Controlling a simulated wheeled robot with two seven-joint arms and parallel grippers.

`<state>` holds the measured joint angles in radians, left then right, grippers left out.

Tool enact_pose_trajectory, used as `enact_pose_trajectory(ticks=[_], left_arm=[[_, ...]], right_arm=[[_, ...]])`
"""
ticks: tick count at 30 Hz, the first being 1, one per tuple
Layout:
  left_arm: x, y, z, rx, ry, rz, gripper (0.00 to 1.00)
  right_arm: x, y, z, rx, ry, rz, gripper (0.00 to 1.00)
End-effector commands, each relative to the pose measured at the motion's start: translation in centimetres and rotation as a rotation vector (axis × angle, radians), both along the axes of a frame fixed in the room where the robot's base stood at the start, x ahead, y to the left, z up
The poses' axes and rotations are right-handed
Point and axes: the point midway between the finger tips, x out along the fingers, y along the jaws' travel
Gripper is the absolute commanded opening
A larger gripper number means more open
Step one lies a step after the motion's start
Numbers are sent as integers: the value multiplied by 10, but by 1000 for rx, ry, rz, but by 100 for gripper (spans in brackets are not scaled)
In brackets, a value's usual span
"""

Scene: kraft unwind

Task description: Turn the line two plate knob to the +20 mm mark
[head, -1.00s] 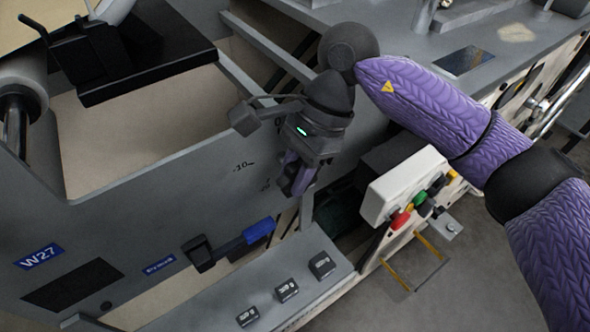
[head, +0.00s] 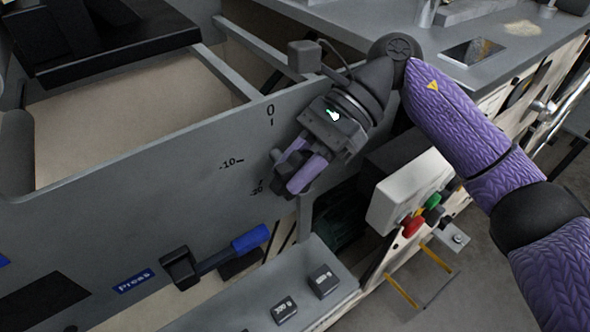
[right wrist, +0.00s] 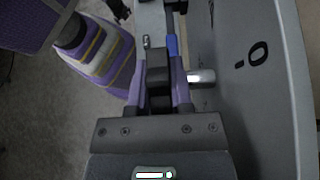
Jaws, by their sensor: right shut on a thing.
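My right gripper (head: 290,187) has purple fingers shut on a black knob, beside the grey plate's scale. The right wrist view shows the black knob (right wrist: 158,88) between the two fingers, with a shiny metal shaft (right wrist: 202,76) running toward the plate. The grey plate (head: 150,165) carries black marks reading 0 (head: 270,112), -10 (head: 229,163) and -20 (head: 257,188). I see no plus marks; my gripper and forearm cover the area right of the 0. My left gripper is not in view.
A blue-gripped black lever (head: 215,258) sits below the plate, beside a blue "Press" label (head: 134,281). A white box with red and green buttons (head: 408,190) stands right of the gripper. A grey ledge with black labelled blocks (head: 322,282) lies in front.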

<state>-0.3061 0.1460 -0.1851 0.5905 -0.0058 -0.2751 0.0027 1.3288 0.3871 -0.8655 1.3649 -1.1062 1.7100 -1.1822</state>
Motion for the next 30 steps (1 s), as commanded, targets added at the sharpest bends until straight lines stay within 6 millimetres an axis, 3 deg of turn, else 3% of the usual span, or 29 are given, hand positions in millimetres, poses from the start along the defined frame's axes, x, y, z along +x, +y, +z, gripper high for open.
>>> enact_pose_trajectory(ticks=[16, 17, 21, 30], left_arm=[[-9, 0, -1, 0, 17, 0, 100], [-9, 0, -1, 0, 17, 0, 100], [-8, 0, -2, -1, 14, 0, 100], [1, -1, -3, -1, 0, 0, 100]], right_arm=[[1, 0, 1, 23, 16, -2, 0], [1, 0, 1, 23, 16, -2, 31], [0, 0, 0, 23, 16, -2, 60], [1, -1, 1, 22, 16, -1, 62]])
